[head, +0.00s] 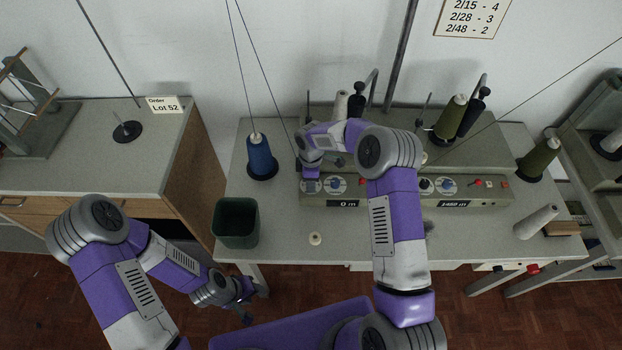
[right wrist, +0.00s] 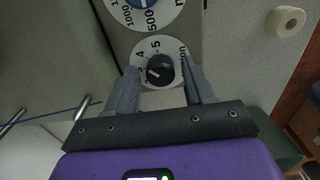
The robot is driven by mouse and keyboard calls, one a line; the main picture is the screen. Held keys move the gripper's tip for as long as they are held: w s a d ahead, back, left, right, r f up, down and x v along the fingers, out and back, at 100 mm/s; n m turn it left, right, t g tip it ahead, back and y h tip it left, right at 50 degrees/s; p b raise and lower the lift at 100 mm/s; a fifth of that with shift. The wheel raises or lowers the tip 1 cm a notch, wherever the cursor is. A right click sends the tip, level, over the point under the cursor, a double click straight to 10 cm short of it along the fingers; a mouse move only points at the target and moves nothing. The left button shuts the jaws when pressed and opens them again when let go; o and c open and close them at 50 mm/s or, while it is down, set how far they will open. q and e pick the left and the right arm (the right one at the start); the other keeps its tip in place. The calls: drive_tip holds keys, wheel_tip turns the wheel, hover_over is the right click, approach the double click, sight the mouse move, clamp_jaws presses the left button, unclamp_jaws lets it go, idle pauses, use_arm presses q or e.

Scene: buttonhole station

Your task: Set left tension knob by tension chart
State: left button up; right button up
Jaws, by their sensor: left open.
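The left tension knob (right wrist: 160,69) is black, on a white dial (right wrist: 172,46) where a 4 and a 5 can be read. A pale mark on the knob points to the lower left; the number there is hard to read. My right gripper (right wrist: 162,76) is open, its fingers on either side of the knob with gaps showing. In the head view it is over the left end of the machine's panel, mostly hidden by its wrist. The tension chart (head: 473,17) on the wall reads 2/15 - 4, 2/28 - 3, 2/48 - 2. My left gripper (head: 246,305) is open and empty, low before the table.
A length dial (right wrist: 147,8) marked 500 and 1000 sits beside the knob. A blue thread cone (head: 261,160) and a green bin (head: 237,222) stand left of the machine. An order card (head: 164,104) reads Lot 52. Olive cones (head: 449,119) stand at the right.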

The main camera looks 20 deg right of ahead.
drive_tip(key=shift+o, duration=0.2)
drive_tip(key=shift+r, duration=0.1)
wheel_tip(320, 180, up, 7)
drive_tip(key=shift+r, duration=0.2)
idle(0.4)
